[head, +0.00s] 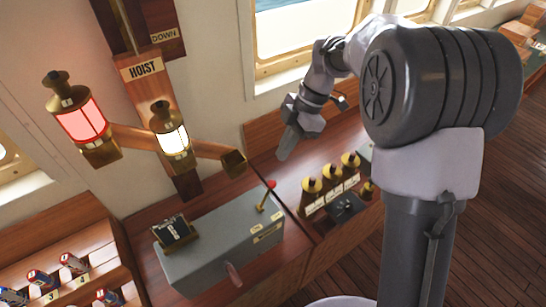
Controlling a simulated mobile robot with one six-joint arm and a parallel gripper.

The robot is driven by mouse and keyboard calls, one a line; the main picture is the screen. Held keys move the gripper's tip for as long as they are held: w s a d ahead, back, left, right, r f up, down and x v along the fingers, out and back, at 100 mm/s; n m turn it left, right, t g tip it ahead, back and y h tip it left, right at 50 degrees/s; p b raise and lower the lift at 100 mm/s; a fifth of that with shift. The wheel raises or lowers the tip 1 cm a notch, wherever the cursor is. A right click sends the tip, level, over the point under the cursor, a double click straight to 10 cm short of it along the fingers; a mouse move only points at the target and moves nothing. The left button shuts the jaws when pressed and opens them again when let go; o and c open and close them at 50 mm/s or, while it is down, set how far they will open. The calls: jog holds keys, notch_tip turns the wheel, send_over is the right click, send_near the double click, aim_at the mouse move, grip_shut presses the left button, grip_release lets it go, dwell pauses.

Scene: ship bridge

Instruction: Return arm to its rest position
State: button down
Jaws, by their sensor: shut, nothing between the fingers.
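My arm (405,90) rises on its column at the right and bends over towards the windows. My gripper (284,152) hangs at the end of it, pointing down and to the left above the wooden counter. It is shut and holds nothing. It is apart from the lanterns at the left and from the brass-topped items below it.
A red lantern (82,122) and a white lit lantern (171,138) hang by the HOIST post (142,68). A grey box (215,245) with a red-knobbed lever (267,194) stands below. Several brass-topped items (331,180) stand on the counter. Open floor (490,225) lies right.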

jog(key=shift+w+d, duration=0.2)
jog(key=shift+s, duration=0.1)
